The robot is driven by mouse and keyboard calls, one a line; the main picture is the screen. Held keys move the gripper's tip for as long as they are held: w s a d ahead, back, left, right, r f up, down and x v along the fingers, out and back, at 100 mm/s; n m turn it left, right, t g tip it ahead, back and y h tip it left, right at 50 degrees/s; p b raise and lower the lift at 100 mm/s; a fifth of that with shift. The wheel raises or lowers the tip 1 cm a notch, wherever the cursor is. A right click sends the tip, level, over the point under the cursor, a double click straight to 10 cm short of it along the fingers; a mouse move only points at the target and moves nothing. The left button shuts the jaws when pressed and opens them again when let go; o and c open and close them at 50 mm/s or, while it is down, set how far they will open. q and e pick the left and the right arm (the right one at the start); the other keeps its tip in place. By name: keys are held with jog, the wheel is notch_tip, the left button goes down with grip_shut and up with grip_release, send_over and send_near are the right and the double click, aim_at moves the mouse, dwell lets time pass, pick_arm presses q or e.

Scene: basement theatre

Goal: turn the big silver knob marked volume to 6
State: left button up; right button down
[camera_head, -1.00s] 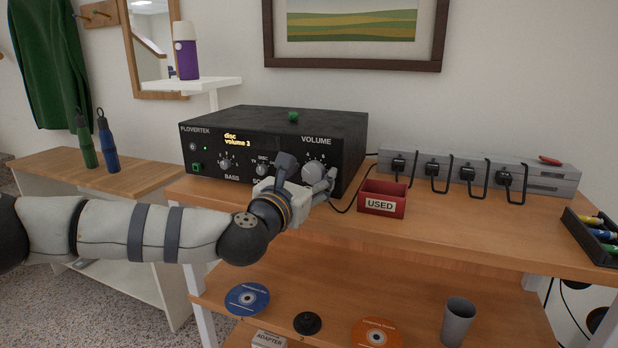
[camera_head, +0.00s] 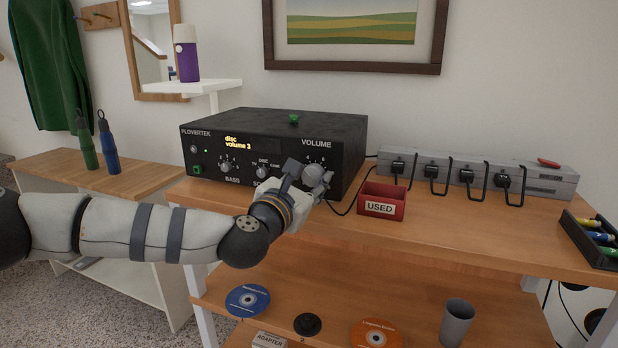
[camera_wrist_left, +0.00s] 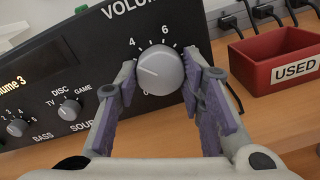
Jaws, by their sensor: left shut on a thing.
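The big silver volume knob (camera_wrist_left: 160,70) sits on the front of the black amplifier (camera_head: 275,130), under the word VOLUME. The amplifier's lit display (camera_head: 238,142) reads "disc volume 3". In the left wrist view the knob's pointer line faces left and slightly up, below the 4 mark; a 6 mark shows at its upper right. My left gripper (camera_wrist_left: 158,85) has one finger on each side of the knob and is shut on it. In the head view the fingers partly cover the knob (camera_head: 313,173). My right gripper is not in view.
Smaller bass (camera_wrist_left: 18,127) and source (camera_wrist_left: 69,109) knobs sit left of the volume knob. A red box marked USED (camera_head: 383,199) stands close to the right of the amplifier. A power strip with plugs (camera_head: 480,172) lies behind it. The table front is clear.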

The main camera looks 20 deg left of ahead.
pick_arm(q)
jog(key=m+p, duration=0.1)
jog(key=m, duration=0.2)
jog(key=shift+r+m, duration=0.15)
jog(key=shift+m, duration=0.15)
jog(key=m+p, duration=0.2)
jog(key=m, duration=0.1)
jog(key=shift+r+m, duration=0.1)
jog(key=shift+m, duration=0.2)
jog(key=m+p, duration=0.1)
jog(key=m, duration=0.2)
jog(key=shift+p, duration=0.4)
jog(key=shift+m+y+p, duration=0.3)
jog(key=shift+m+p, duration=0.35)
jog(key=shift+m, duration=0.95)
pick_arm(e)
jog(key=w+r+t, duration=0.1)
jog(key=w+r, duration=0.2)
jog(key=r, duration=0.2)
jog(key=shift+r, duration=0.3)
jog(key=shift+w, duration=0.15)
pick_arm(q)
jog(key=o, duration=1.1)
jog(key=shift+o, duration=0.2)
